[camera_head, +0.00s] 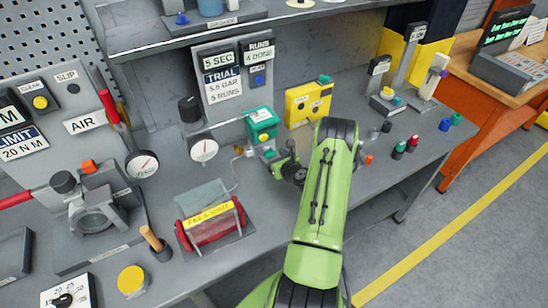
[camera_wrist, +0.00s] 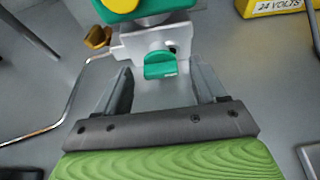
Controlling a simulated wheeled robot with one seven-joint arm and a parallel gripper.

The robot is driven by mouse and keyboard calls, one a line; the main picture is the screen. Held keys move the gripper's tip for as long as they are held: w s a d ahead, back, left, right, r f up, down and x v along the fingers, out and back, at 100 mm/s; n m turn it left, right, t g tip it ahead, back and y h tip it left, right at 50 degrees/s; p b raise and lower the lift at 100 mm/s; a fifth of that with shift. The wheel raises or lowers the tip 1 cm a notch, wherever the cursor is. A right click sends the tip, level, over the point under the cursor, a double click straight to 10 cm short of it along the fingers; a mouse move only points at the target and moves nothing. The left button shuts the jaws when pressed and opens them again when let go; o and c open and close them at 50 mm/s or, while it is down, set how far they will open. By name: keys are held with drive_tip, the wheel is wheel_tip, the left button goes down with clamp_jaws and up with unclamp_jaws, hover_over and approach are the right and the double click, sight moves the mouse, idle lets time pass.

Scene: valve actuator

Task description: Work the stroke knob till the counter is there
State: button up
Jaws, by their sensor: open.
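A small green knob (camera_wrist: 160,66) sits on the front of a pale metal block (camera_wrist: 140,42) under a green housing (camera_wrist: 150,10) in the wrist view. I take it for the stroke knob, though no label on it is readable. In the head view the green housing (camera_head: 263,120) stands on the bench with a light plate on top. My gripper (camera_wrist: 160,82) is open, its two fingers on either side of the knob and slightly short of it, with nothing between them. In the head view my gripper (camera_head: 283,168) is just in front of the block.
A yellow box (camera_head: 308,103) stands right of the housing; its "24 VOLTS" label (camera_wrist: 282,6) shows in the wrist view. A dial gauge (camera_head: 204,150) is at left. A thin bent tube (camera_wrist: 75,95) runs left of my gripper. Small coloured knobs (camera_head: 412,143) stand farther right.

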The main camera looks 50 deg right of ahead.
drive_tip(key=c, duration=1.1)
drive_tip(key=shift+o, duration=0.2)
drive_tip(key=shift+n+b, duration=0.3)
drive_tip(key=shift+b, duration=0.05)
drive_tip(key=n+b, duration=0.1)
drive_tip(key=n+h+b, duration=0.1)
drive_tip(key=b, duration=0.1)
drive_tip(key=n+h+b, duration=0.1)
drive_tip(key=shift+w+a+f+b, duration=0.15)
drive_tip(key=shift+a+f+b, duration=0.15)
drive_tip(key=shift+a+f, duration=0.05)
drive_tip(key=n+h+b, duration=0.1)
drive_tip(key=b, duration=0.1)
drive_tip(key=n+b, duration=0.1)
drive_tip(key=shift+a+f+h+b, duration=0.1)
drive_tip(key=shift+a+h+b, duration=0.1)
drive_tip(key=shift+h+b, duration=0.2)
drive_tip(key=shift+n+h+b, duration=0.4)
drive_tip(key=shift+n+b, duration=0.4)
drive_tip(key=shift+b, duration=0.3)
drive_tip(key=shift+a, duration=0.1)
